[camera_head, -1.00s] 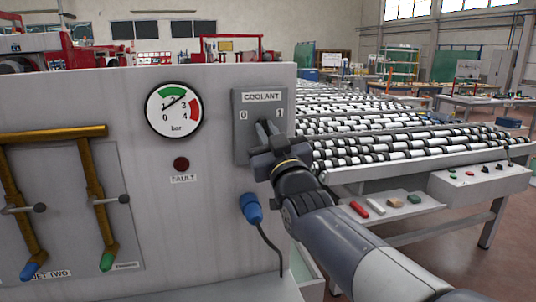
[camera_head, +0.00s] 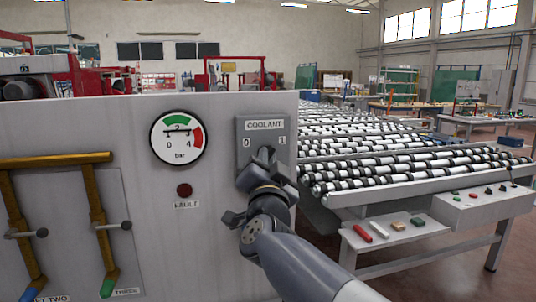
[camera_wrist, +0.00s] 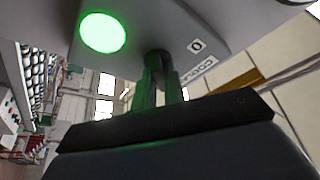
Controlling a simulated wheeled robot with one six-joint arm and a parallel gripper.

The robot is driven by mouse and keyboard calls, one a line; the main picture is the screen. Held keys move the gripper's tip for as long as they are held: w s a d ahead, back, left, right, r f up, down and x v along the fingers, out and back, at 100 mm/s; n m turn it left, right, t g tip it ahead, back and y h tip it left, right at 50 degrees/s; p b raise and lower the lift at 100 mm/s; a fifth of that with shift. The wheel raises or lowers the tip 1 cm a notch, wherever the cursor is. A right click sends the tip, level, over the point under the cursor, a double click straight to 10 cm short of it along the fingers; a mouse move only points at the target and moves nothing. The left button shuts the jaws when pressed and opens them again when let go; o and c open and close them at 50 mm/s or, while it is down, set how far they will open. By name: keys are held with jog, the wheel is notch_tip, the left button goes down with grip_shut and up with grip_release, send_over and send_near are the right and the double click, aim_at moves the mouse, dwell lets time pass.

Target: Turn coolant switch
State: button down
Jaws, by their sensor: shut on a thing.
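The coolant switch is a grey plate (camera_head: 248,160) labelled COOLANT with marks 0 and 1, at the right end of the pale panel. Its dark knob (camera_head: 265,154) sits below and between the marks. My gripper (camera_head: 266,172) is shut on the knob, covering much of it, so I cannot tell its exact setting. In the wrist view my fingers (camera_wrist: 166,82) close around the knob's dark stem (camera_wrist: 158,57). The 0 and part of the COOLANT label show beside it. A bright green disc (camera_wrist: 103,32) glows nearby, tinting the fingers green.
Left of the switch are a bar gauge (camera_head: 178,137), a dark red FAULT lamp (camera_head: 184,190) and brass pipes with lever valves (camera_head: 97,226). A roller conveyor (camera_head: 400,165) and a control box (camera_head: 480,205) stand to the right. Open floor lies beyond the conveyor's near side.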

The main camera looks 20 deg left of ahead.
jog(key=shift+m, duration=0.6)
jog(key=c, duration=1.5)
grip_release()
jog(key=b+v, duration=0.1)
jog(key=v, duration=1)
jog(key=shift+a+r+b, duration=0.1)
jog(key=shift+r+b, duration=0.05)
jog(key=shift+b, duration=0.2)
